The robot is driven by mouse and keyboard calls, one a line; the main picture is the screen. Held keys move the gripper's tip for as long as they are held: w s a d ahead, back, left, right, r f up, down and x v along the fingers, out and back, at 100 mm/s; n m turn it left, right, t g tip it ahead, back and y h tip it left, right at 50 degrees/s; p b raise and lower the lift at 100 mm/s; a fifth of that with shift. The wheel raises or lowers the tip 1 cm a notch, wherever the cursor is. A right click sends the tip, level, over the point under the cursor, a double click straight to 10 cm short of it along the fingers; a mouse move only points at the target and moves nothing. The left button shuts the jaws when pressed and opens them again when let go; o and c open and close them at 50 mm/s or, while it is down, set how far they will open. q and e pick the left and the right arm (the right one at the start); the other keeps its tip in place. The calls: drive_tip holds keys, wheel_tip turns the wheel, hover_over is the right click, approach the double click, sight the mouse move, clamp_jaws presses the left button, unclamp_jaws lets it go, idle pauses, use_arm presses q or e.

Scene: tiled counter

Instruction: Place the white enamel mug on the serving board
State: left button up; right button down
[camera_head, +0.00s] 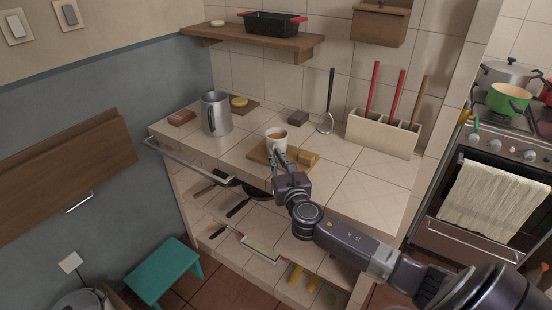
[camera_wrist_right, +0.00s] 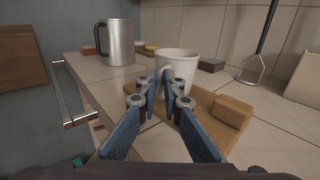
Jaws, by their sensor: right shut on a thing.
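The white enamel mug (camera_head: 276,135), with a brown drink or fill inside, stands upright over the wooden serving board (camera_head: 256,154) on the tiled counter. My right gripper (camera_head: 279,160) is shut on the mug at its near side. In the right wrist view, the fingers (camera_wrist_right: 161,88) close on the near side of the mug (camera_wrist_right: 179,63), where its handle shows, above the board (camera_wrist_right: 222,141). The mug's base is partly hidden by the fingers, so I cannot tell whether it touches the board. My left gripper is not in view.
A bread-like block (camera_head: 306,158) lies on the board's right part. A metal pitcher (camera_head: 216,114) stands to the left. The counter's right front is clear.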

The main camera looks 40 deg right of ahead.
drive_tip(key=shift+r, duration=0.15)
drive_tip(key=c, duration=2.1)
unclamp_jaws()
drive_tip(key=shift+s+a, duration=0.1)
drive_tip(key=shift+s, duration=0.2)
drive_tip(key=v, duration=1.1)
drive_tip(key=shift+s+b, duration=0.25)
drive_tip(key=shift+b, duration=0.15)
